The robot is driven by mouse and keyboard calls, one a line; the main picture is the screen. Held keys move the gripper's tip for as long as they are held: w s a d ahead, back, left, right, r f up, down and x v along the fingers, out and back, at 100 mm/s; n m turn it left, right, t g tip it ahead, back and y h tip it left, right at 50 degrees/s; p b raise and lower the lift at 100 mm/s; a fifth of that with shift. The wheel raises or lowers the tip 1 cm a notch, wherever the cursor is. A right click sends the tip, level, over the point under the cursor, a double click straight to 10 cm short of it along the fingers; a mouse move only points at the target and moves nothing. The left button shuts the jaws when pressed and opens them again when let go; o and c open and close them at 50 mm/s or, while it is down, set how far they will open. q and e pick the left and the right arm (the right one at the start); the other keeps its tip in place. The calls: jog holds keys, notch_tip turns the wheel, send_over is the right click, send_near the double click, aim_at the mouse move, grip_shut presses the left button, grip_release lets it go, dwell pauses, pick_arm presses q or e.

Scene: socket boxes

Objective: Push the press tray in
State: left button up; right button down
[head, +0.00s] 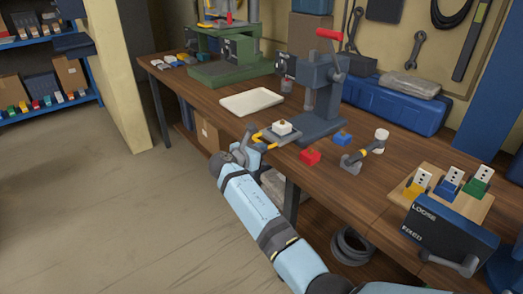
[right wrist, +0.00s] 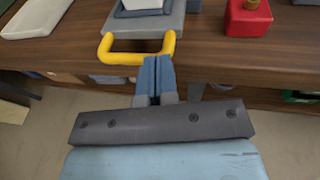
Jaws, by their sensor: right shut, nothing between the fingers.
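The press tray (head: 270,136) is a grey plate at the foot of the dark grey-blue press (head: 322,95), which has a red-knobbed lever. A white block (head: 283,127) sits on it. The tray also shows in the right wrist view (right wrist: 172,22). My right gripper (right wrist: 157,60) is shut and empty, its blue fingertips at the handle's front bar, right of its middle. I cannot tell whether they touch. It also shows in the head view (head: 256,137). My left gripper is not in view.
A red block (head: 310,157) and a blue block (head: 342,138) lie right of the tray. A white tray (head: 252,102) lies behind left. A yellow-and-grey tool (head: 362,154) and a LOOSE/FIXED box (head: 450,235) stand farther right. The floor in front is clear.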

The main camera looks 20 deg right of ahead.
aim_at(283, 139)
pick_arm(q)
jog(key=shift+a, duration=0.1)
pick_arm(e)
jog(key=d+p, duration=0.2)
jog(key=w+d+r+p, duration=0.1)
jog(key=shift+w+d, duration=0.1)
jog(key=shift+d, duration=0.05)
jog(key=x, duration=0.1)
jog(key=p+x, duration=0.1)
jog(key=x, duration=0.3)
jog(key=shift+s+d+r+p, duration=0.2)
jog(key=shift+s+d+p, duration=0.1)
jog(key=shift+s+p, duration=0.15)
jog(key=shift+w+d+f, duration=0.1)
jog(key=shift+d+f, duration=0.05)
jog(key=shift+d, duration=0.1)
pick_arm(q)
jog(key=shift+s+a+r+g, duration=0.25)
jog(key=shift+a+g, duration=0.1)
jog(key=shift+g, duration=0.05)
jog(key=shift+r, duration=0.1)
